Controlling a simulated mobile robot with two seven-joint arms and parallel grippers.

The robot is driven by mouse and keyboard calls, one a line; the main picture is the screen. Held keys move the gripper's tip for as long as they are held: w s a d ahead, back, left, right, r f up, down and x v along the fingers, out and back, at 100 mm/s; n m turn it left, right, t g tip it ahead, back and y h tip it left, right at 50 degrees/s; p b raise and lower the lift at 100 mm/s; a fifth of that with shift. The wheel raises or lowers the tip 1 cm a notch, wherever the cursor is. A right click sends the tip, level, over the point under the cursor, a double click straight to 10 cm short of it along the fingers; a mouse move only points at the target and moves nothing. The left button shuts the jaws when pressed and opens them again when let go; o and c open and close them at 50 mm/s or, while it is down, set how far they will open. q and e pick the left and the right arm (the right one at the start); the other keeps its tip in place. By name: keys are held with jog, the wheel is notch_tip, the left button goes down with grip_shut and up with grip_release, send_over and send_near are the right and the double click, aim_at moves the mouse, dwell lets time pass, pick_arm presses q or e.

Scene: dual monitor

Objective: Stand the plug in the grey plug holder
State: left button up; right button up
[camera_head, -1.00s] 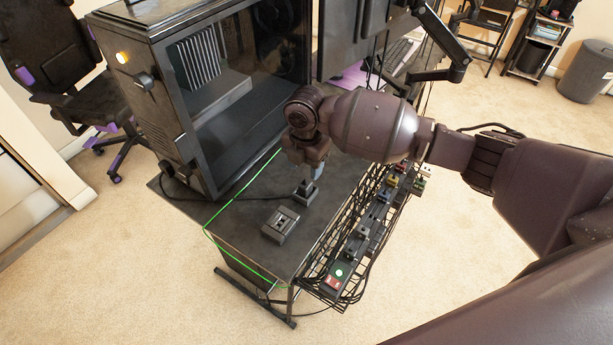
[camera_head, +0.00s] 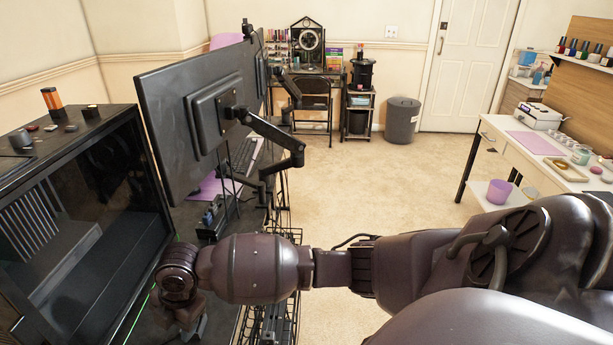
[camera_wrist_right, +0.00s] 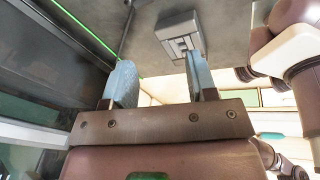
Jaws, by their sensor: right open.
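In the right wrist view a grey block with a slotted face (camera_wrist_right: 181,38), which looks like the plug holder, lies on the dark desk top (camera_wrist_right: 225,22) beyond the fingers. My right gripper (camera_wrist_right: 161,78) is open, with light blue finger pads and nothing visible between them. The block is past the fingertips, nearer the right finger, and apart from them. A dark cable (camera_wrist_right: 127,27) runs down towards the left finger. I cannot make out the plug in either current view. In the head view my right gripper (camera_head: 190,325) is low at the left, its fingertips unclear. My left gripper is not in view.
A computer case (camera_head: 75,215) with a glass side stands close left of my right gripper. A monitor (camera_head: 200,115) on a black arm (camera_head: 275,138) rises behind. A wire cable tray (camera_head: 282,318) runs along the desk edge. The carpet (camera_head: 400,190) is clear to the right.

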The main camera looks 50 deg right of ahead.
jog(key=s+f+m, duration=0.1)
jog(key=s+a+f+m+t+y, duration=0.1)
jog(key=s+m, duration=0.1)
jog(key=s+a+f+m+t+y, duration=0.1)
jog(key=shift+s+f+m, duration=0.2)
jog(key=shift+f+m, duration=0.1)
jog(key=shift+f, duration=0.1)
jog(key=s+m+t, duration=0.1)
jog(key=s+d+f+m+t, duration=0.1)
jog(key=m, duration=0.1)
jog(key=s+d+f+m+t, duration=0.1)
jog(key=m, duration=0.1)
jog(key=shift+s+y, duration=0.25)
jog(key=shift+y, duration=0.15)
jog(key=s+d+f+m+t+h, duration=0.2)
jog(key=s+d+m+h, duration=0.1)
jog(key=s+d+m, duration=0.2)
jog(key=s+d+f+m+t+h, duration=0.2)
jog(key=s+d+m, duration=0.4)
jog(key=s+d, duration=0.3)
jog(key=shift+s+d+f+m+t+h, duration=0.15)
jog(key=shift+s+f+m+t+h, duration=0.2)
jog(key=shift+s, duration=0.4)
